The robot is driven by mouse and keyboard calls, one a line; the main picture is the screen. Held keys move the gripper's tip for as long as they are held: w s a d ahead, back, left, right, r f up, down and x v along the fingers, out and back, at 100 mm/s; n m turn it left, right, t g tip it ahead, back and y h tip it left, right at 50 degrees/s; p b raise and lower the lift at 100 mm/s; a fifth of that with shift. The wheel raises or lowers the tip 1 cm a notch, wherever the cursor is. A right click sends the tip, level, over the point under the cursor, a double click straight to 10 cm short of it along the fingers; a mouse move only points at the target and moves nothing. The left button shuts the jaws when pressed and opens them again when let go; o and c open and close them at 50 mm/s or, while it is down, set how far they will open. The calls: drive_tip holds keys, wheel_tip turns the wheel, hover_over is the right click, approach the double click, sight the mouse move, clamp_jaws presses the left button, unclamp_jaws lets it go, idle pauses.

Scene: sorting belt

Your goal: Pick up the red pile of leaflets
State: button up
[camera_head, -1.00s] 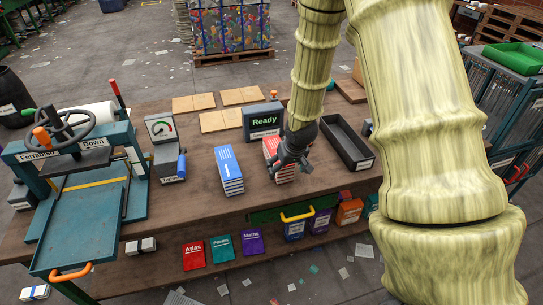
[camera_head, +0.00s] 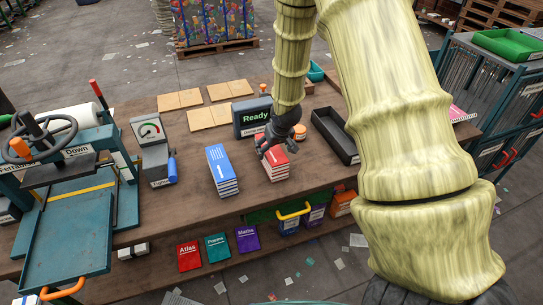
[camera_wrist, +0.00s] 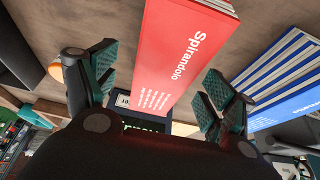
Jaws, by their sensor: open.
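The red pile of leaflets (camera_head: 277,168) lies on the wooden table, just right of the blue pile of leaflets (camera_head: 221,170). My gripper (camera_head: 273,147) is at the far end of the red pile, partly covering it in the head view. In the wrist view the red pile (camera_wrist: 178,55) shows the word "Spirandolo" and lies across the gap between the fingers. My gripper (camera_wrist: 158,88) is open there, with one finger on each side of the pile and nothing held. The head view does not clearly show how high the fingers are above it.
A "Ready" display (camera_head: 252,115) stands behind the piles. A long dark tray (camera_head: 335,136) is to their right, and a gauge device (camera_head: 151,145) to the left. A teal press (camera_head: 65,205) fills the table's left end. Bare table lies between gauge and blue pile.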

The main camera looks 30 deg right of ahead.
sight(271, 154)
drive_tip(key=shift+f, duration=0.15)
drive_tip(key=shift+a+p+x, duration=0.2)
drive_tip(key=shift+p+x, duration=0.85)
drive_tip(key=shift+x, duration=1.5)
drive_tip(key=c, duration=1.2)
drive_tip(key=shift+c, duration=1)
drive_tip(key=shift+w, duration=0.1)
